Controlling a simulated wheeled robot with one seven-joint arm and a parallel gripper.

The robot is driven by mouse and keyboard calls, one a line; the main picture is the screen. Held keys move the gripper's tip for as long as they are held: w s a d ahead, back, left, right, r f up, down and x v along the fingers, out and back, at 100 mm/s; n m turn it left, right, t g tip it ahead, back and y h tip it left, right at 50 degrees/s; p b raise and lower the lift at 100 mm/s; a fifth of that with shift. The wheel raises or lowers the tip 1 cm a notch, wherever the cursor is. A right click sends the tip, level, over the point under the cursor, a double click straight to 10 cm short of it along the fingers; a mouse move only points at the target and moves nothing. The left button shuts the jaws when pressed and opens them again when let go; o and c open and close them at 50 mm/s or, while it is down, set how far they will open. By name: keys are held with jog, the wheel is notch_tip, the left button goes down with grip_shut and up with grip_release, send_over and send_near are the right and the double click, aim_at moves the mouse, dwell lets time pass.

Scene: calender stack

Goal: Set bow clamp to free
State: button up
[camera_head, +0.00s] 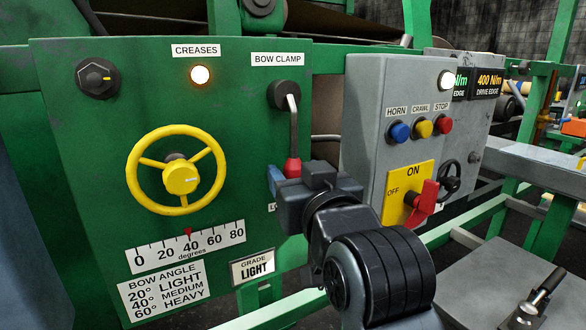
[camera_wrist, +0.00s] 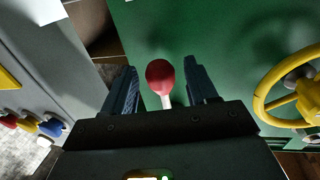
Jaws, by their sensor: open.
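The bow clamp is a grey lever (camera_head: 293,125) on a dark round pivot (camera_head: 284,95), under a BOW CLAMP label (camera_head: 277,59) on the green panel. The lever hangs downward and ends in a red knob (camera_head: 293,167). My gripper (camera_head: 290,178) is at the knob and hides the area below it. In the wrist view, the red knob (camera_wrist: 160,76) sits between the two spread fingers of my gripper (camera_wrist: 160,68), with a visible gap on each side. A small label (camera_head: 272,207) below the lever is mostly hidden by my gripper.
A yellow handwheel (camera_head: 181,178) is left of the lever, above an angle scale (camera_head: 188,246). A grey control box (camera_head: 372,90) stands to the right, with several buttons and a red rotary switch (camera_head: 424,203) on a yellow plate. A lamp (camera_head: 200,75) glows under CREASES.

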jog(key=shift+x, duration=0.8)
jog(key=shift+c, duration=0.4)
grip_shut()
